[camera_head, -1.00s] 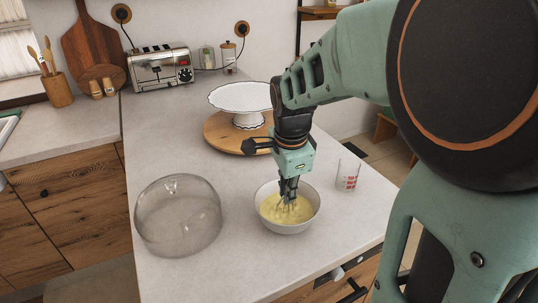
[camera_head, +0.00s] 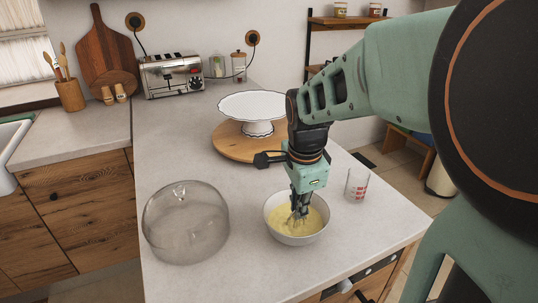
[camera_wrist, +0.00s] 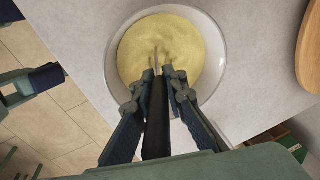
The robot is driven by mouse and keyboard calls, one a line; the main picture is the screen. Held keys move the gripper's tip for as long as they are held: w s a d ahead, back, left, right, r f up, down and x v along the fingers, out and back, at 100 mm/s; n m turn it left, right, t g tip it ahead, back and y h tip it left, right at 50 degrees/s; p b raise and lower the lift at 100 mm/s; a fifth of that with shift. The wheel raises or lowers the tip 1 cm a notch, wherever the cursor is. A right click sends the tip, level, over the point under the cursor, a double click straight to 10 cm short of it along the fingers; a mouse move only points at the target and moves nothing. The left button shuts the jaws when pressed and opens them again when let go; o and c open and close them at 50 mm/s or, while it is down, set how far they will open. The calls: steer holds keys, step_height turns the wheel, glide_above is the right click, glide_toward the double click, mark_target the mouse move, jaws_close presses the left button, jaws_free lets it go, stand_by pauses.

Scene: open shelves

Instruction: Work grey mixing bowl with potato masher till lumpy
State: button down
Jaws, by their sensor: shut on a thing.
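The grey mixing bowl (camera_head: 297,236) stands on the pale counter near its front right edge and holds a yellow mash (camera_head: 312,219). In the wrist view the bowl's pale rim (camera_wrist: 222,62) surrounds the mash (camera_wrist: 190,38). My gripper (camera_head: 299,192) points down over the bowl, shut on the dark handle of the potato masher (camera_wrist: 156,118). The masher's metal head (camera_head: 296,219) is at the mash, partly sunk in it, so its lower part is hidden. The mash looks mostly smooth, with small marks around the masher.
A clear glass dome (camera_head: 186,228) stands left of the bowl. A measuring cup (camera_head: 357,185) stands to the right. A white cake stand (camera_head: 254,105) on a round wooden board (camera_head: 232,146) is behind. A toaster (camera_head: 171,76) is at the back. The counter's front left is clear.

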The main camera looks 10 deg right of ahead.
steer(key=shift+w+d, duration=0.45)
steer(key=shift+w, duration=0.05)
steer(key=shift+a, duration=0.15)
steer(key=shift+a, duration=0.35)
steer(key=shift+w+d, duration=0.1)
steer(key=shift+d, duration=0.35)
steer(key=shift+a, duration=0.15)
